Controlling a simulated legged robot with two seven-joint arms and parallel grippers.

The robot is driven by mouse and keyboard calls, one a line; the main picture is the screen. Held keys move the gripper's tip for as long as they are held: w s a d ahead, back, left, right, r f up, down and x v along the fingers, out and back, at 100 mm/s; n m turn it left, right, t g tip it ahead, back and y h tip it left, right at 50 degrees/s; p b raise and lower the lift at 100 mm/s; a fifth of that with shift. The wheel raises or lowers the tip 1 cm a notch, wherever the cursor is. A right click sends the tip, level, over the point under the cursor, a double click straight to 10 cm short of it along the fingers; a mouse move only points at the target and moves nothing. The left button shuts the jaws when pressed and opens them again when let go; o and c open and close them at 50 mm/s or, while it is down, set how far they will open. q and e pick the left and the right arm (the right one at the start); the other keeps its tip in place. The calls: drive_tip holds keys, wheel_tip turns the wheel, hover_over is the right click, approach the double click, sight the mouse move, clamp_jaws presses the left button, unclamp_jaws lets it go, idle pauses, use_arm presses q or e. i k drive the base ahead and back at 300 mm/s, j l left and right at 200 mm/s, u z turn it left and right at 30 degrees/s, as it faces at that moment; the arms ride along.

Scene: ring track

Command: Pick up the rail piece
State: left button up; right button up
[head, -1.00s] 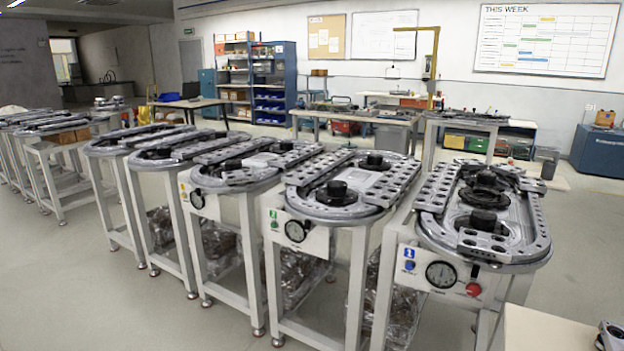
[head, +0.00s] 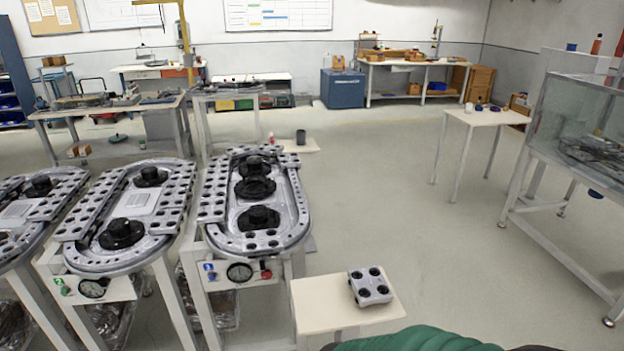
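A small grey block with several dark round holes, which looks like the rail piece (head: 371,287), lies flat on a small cream-topped table (head: 322,303) at the bottom middle. The nearest ring track (head: 290,215) stands left of that table on a white frame, with grey perforated rails and black round hubs. Neither gripper shows in the head view. A dark green rounded shape at the bottom edge cannot be made out clearly.
More ring track stations (head: 112,222) stand close together on the left. Open floor (head: 400,190) lies beyond the small table. A glass-walled tank (head: 590,140) on a frame and a cream table (head: 487,116) stand at the right.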

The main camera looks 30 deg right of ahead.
sight(294, 181)
drive_tip(key=z, duration=0.85)
drive_tip(key=i+l+z, duration=0.3)
drive_tip(key=l+z, duration=0.2)
drive_tip(key=i+l+z, duration=0.35)
drive_tip(key=z, duration=0.15)
drive_tip(key=i+l+z, duration=0.3)
drive_tip(key=i, duration=0.15)
drive_tip(key=i+l+z, duration=0.2)
drive_tip(key=i+z, duration=0.15)
drive_tip(key=i, duration=0.15)
drive_tip(key=i+j+u, duration=0.1)
drive_tip(key=i+u, duration=0.8)
drive_tip(key=i+l+u, duration=0.15)
drive_tip(key=i+u, duration=0.2)
drive_tip(key=u, duration=0.15)
